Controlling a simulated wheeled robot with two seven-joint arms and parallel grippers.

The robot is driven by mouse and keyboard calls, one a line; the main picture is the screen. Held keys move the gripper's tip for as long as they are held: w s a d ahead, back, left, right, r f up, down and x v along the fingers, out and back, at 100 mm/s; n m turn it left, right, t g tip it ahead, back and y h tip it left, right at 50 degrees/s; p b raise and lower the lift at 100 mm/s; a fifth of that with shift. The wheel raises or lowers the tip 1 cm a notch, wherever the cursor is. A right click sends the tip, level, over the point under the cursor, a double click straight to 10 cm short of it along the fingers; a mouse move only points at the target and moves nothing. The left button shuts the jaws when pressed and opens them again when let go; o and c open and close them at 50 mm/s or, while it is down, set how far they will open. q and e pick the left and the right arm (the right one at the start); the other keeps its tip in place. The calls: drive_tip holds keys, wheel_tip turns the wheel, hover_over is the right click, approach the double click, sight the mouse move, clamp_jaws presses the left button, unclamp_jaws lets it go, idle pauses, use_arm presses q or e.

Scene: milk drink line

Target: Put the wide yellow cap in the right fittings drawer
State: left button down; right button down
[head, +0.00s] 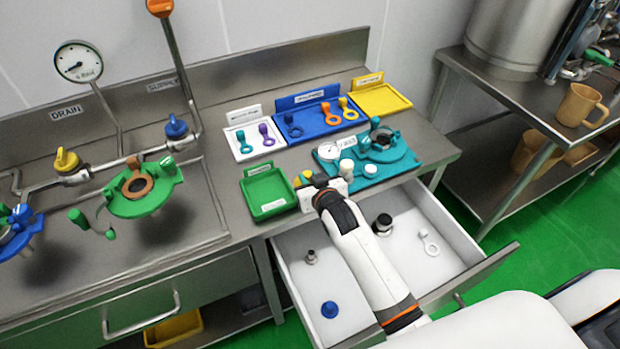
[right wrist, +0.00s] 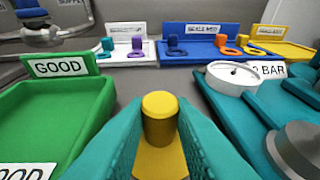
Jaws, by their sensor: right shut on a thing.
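The wide yellow cap (right wrist: 160,118) is between the teal fingers of my right gripper (right wrist: 160,142), with its round knob up and a wider yellow part below. In the head view, my right gripper (head: 306,181) is over the counter, between the green tray and the teal fixture, and largely hides the cap. The right fittings drawer (head: 459,231) is pulled open below the counter, with my right arm reaching across above it. It holds a blue cap (head: 329,309), a small metal fitting (head: 311,257), a dark fitting (head: 383,222) and a white ring-shaped piece (head: 429,243). My left gripper is not in view.
A green GOOD tray (head: 268,208) stands left of the gripper; a teal fixture with a gauge (head: 372,168) stands right. White (head: 243,158), blue (head: 290,133) and yellow (head: 395,102) trays line the back. The left drawer (head: 195,290) is shut.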

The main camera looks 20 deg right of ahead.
drive_tip(key=c, duration=1.7)
unclamp_jaws()
drive_tip(key=shift+f, duration=0.2)
drive_tip(key=o, duration=0.5)
drive_tip(key=shift+c, duration=0.2)
drive_tip(key=shift+r, duration=0.15)
